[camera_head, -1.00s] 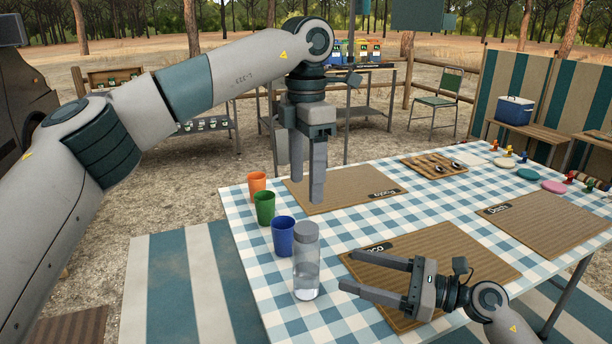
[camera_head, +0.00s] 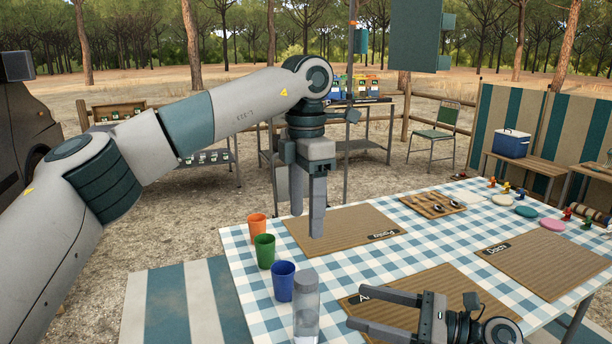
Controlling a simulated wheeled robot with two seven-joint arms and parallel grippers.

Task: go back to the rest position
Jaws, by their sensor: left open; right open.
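My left gripper (camera_head: 308,222) points straight down above the far brown placemat (camera_head: 347,231). Its two fingers are apart and nothing is between them. My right gripper (camera_head: 362,312) is low in the picture, over the near placemat (camera_head: 462,283). Its fingers point left, spread apart with nothing between them. An orange cup (camera_head: 257,227), a green cup (camera_head: 265,251) and a blue cup (camera_head: 283,281) stand in a row along the left side of the checked table (camera_head: 240,284). A clear bottle (camera_head: 306,312) stands upright left of my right gripper's fingers.
A third placemat (camera_head: 545,262) lies at the right. A wooden tray (camera_head: 432,205), coloured discs and small figures sit along the far side. A blue cooler (camera_head: 512,143) rests on a bench. A green chair (camera_head: 434,134) stands behind the table.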

